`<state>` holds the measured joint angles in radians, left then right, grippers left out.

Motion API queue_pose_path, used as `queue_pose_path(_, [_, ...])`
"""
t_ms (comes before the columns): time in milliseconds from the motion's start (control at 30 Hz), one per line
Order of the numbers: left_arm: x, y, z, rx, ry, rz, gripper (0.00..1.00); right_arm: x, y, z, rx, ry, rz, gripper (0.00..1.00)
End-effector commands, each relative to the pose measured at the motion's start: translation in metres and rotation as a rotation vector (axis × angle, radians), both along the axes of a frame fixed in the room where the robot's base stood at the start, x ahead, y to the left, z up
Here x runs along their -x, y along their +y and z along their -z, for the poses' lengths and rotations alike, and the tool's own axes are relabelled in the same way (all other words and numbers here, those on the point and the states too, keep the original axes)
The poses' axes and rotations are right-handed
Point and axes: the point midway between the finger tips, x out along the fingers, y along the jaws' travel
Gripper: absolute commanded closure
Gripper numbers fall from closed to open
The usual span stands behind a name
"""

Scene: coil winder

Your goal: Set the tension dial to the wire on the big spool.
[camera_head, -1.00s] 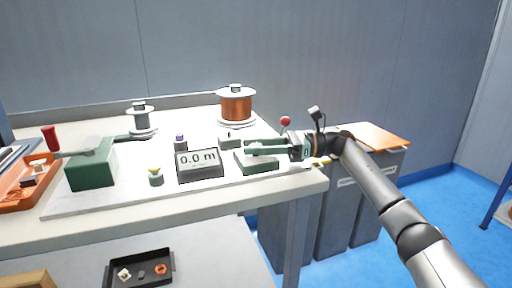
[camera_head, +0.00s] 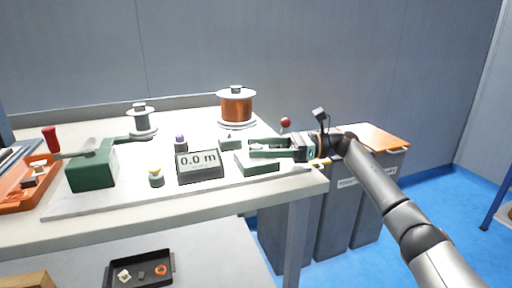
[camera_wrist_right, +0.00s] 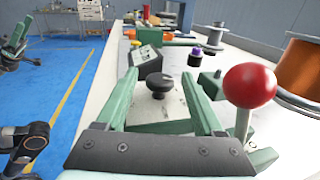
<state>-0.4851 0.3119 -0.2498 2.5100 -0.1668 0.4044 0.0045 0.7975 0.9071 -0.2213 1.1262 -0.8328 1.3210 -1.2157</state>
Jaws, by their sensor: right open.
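The tension dial is a black round knob (camera_wrist_right: 160,84) on a pale top plate, with a green base that shows in the head view (camera_head: 258,167). My right gripper (camera_head: 250,148) is open above the dial. In the right wrist view its green fingers (camera_wrist_right: 159,72) stand on either side of the knob, with gaps; contact is not visible. The knob's scale is not readable. The big spool (camera_head: 236,107) carries copper-coloured wire and stands at the back; it also shows in the right wrist view (camera_wrist_right: 302,68). A green-fingered gripper, apparently my left (camera_wrist_right: 16,38), shows at the edge.
A red ball lever (camera_head: 285,122) rises close to my right gripper. The display (camera_head: 200,164) reads 0.0 m. A small grey spool (camera_head: 140,121), green block (camera_head: 92,168) and orange tray (camera_head: 28,190) stand further left. Grey bins (camera_head: 338,205) stand beyond the table's right edge.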

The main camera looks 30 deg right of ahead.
Motion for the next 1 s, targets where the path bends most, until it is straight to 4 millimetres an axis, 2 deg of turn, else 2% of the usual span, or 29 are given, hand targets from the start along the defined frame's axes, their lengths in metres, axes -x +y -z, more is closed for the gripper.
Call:
queue_pose_path(300, [0.0,0.0,-0.011,-0.002,-0.007,-0.003,0.5,0.032,-0.06,-0.001,0.0,0.001,0.004,0.31])
queue_pose_path(500, [0.001,0.001,-0.014,-0.007,-0.013,-0.007,0.5,0.048,-0.089,-0.001,0.0,0.0,0.001,0.31])
queue_pose_path(700, [0.001,0.001,-0.016,-0.006,-0.016,-0.011,0.5,0.054,-0.1,-0.001,0.0,-0.001,0.0,0.31])
queue_pose_path(1000, [0.001,0.002,-0.015,-0.002,-0.014,-0.015,0.5,0.055,-0.1,0.0,0.0,-0.001,-0.001,0.31])
